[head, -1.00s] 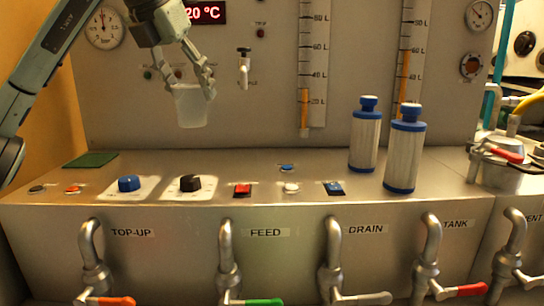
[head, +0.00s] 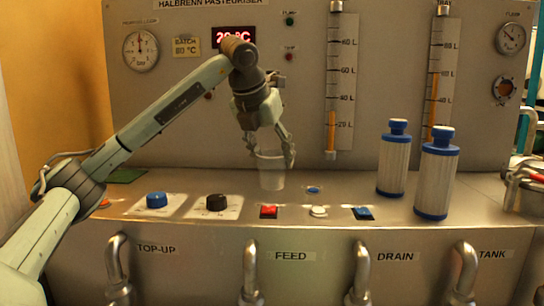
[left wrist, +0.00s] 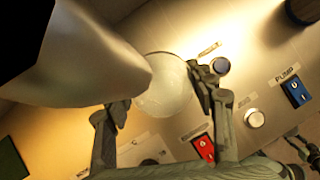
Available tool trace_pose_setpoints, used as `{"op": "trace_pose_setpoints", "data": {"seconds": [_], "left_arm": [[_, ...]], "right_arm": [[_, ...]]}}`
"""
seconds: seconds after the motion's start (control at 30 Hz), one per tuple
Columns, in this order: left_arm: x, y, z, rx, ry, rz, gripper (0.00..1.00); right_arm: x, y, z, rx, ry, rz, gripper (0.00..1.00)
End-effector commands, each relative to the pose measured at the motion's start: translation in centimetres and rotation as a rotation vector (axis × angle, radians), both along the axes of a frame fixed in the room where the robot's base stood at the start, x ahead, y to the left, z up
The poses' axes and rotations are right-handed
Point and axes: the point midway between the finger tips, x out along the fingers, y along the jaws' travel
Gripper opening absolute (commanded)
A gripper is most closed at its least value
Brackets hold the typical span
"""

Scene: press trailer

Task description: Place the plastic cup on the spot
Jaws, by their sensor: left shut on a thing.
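The plastic cup (head: 270,174) is pale, translucent and upright. My left gripper (head: 271,156) is shut on it, with a finger on either side near the rim. The cup is low over the metal counter, behind the red switch; I cannot tell whether its base touches. In the left wrist view the cup (left wrist: 165,88) shows from above between the fingertips (left wrist: 158,90). A flat green pad (head: 127,176) lies at the counter's back left, partly behind my arm. I cannot tell whether it is the spot.
A blue knob (head: 157,200), a black knob (head: 217,202), a red switch (head: 269,211), a white button (head: 318,211) and a blue switch (head: 362,212) line the counter front. A blue button (head: 313,190) is right of the cup. Two filter cartridges (head: 436,175) stand farther right.

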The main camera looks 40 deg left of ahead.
Motion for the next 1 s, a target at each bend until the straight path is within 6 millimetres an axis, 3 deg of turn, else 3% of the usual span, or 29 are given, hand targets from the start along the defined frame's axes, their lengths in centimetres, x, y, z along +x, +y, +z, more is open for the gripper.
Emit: {"op": "trace_pose_setpoints", "data": {"seconds": [0.4,0.43,0.6,1.0], "left_arm": [[-0.02,0.0,-0.58,-0.001,-0.001,-0.001,0.35],[-0.03,0.0,-0.57,-0.001,-0.001,-0.001,0.56],[-0.02,0.01,-0.5,-0.001,-0.001,-0.001,0.76],[-0.14,-0.02,0.2,0.0,-0.003,-0.001,0.76]], "right_arm": [[-0.22,-0.07,0.18,-0.002,0.005,-0.001,0.4],[-0.28,-0.06,0.4,-0.003,0.004,-0.002,0.4],[-0.56,-0.04,0.61,-0.003,0.006,-0.001,0.4],[-0.28,-0.06,0.37,-0.001,0.0,0.0,0.4]]}}
